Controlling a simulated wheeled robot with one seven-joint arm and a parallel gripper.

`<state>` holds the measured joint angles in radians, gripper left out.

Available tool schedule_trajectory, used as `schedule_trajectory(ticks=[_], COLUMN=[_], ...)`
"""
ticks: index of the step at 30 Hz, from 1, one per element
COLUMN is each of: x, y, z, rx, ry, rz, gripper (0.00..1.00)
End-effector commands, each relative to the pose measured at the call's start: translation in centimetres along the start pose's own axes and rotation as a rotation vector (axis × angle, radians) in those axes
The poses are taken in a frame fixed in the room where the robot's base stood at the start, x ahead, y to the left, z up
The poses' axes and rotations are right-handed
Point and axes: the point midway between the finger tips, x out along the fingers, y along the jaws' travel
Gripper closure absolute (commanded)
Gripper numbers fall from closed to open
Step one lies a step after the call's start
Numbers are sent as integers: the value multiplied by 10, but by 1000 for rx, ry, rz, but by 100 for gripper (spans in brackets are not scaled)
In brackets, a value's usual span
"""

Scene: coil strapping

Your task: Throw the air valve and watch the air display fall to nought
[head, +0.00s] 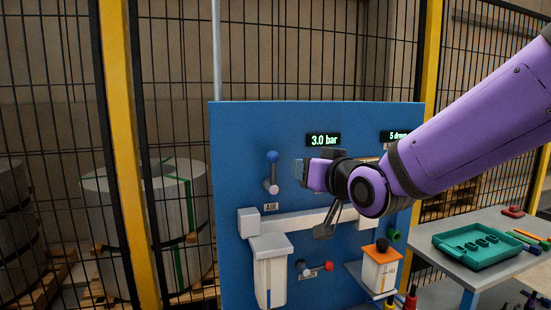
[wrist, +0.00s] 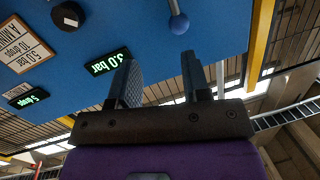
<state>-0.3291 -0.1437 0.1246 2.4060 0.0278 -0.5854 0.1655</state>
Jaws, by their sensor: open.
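The air valve lever (head: 270,176) stands upright on the blue panel, with a blue ball knob (head: 273,157) on top and an AIR label (head: 271,207) below it. The air display (head: 323,140) reads 3.0 bar; it also shows in the wrist view (wrist: 108,62). My gripper (head: 299,172) is just right of the lever, open and empty. In the wrist view my gripper's fingers (wrist: 158,60) are spread apart, with the blue knob (wrist: 179,25) ahead of the right fingertip, apart from it.
A second lever with a red knob (head: 328,267) is lower on the panel (head: 232,135). An orange-topped oil unit (head: 382,268) stands right of it. A "5 drops" display (head: 396,136) is partly behind my arm. A table (head: 440,253) with a green tray (head: 478,258) is at right.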

Motion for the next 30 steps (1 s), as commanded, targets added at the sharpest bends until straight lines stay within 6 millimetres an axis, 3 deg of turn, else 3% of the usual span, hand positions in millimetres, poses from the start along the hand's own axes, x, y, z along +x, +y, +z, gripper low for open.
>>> schedule_trajectory(ticks=[4,11,24,30], x=[14,27,98,118], y=[-18,-23,-27,-28], z=[0,-2,-9,-11], rx=[16,22,22,22], ry=[74,98,96,95], rz=[-49,-61,-61,-61], gripper=[57,57,57,57])
